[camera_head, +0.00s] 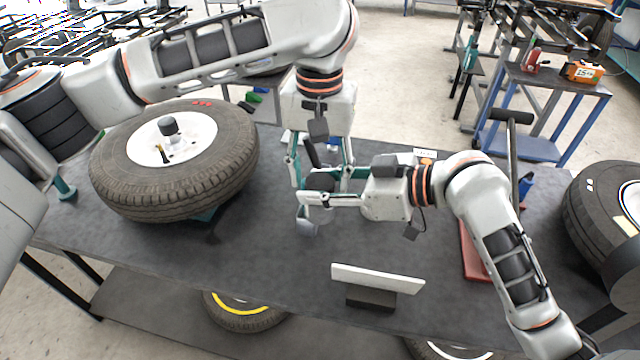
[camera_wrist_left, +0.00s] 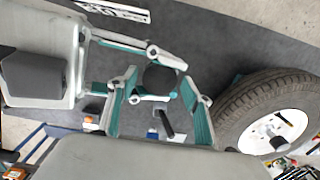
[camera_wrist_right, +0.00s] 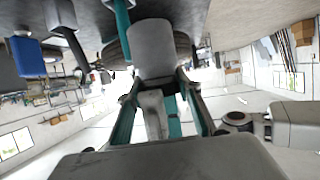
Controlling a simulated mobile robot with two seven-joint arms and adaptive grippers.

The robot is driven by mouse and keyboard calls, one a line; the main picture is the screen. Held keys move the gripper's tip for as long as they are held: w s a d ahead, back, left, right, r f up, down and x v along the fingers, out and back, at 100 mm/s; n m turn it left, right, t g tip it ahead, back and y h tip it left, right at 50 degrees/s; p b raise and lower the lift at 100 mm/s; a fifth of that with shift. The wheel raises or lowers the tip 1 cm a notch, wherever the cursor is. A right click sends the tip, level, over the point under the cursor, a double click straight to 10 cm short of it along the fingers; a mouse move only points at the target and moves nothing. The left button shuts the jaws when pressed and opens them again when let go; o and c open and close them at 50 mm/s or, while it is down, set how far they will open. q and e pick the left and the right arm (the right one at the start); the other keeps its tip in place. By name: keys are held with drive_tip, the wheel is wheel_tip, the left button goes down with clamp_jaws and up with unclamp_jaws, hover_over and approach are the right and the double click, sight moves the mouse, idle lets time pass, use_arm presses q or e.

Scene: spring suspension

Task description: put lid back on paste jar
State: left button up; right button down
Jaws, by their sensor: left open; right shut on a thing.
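A grey cylindrical jar (camera_wrist_right: 153,48) is held between the fingers of my right gripper (camera_wrist_right: 165,90). In the head view its grey lower part (camera_head: 306,227) shows below the right gripper (camera_head: 318,200), which reaches in from the right above the table. A dark round top (camera_wrist_left: 160,79) faces the left wrist camera; I cannot tell whether it is the lid or the jar's mouth. My left gripper (camera_head: 320,172) points down over the jar from above, with its fingers spread on either side. It also shows open in the left wrist view (camera_wrist_left: 158,112).
A large tyre (camera_head: 120,185) lies on the dark table (camera_head: 250,260) at the left. A white plate on a dark block (camera_head: 372,297) stands at the front. A red tray (camera_head: 473,255) is at the right, another tyre (camera_head: 590,215) beyond. The front-left table area is clear.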

use_arm(q)
drive_tip(key=c, duration=1.2)
drive_tip(key=shift+o, duration=0.2)
drive_tip(key=m, duration=0.3)
drive_tip(key=o, duration=1.2)
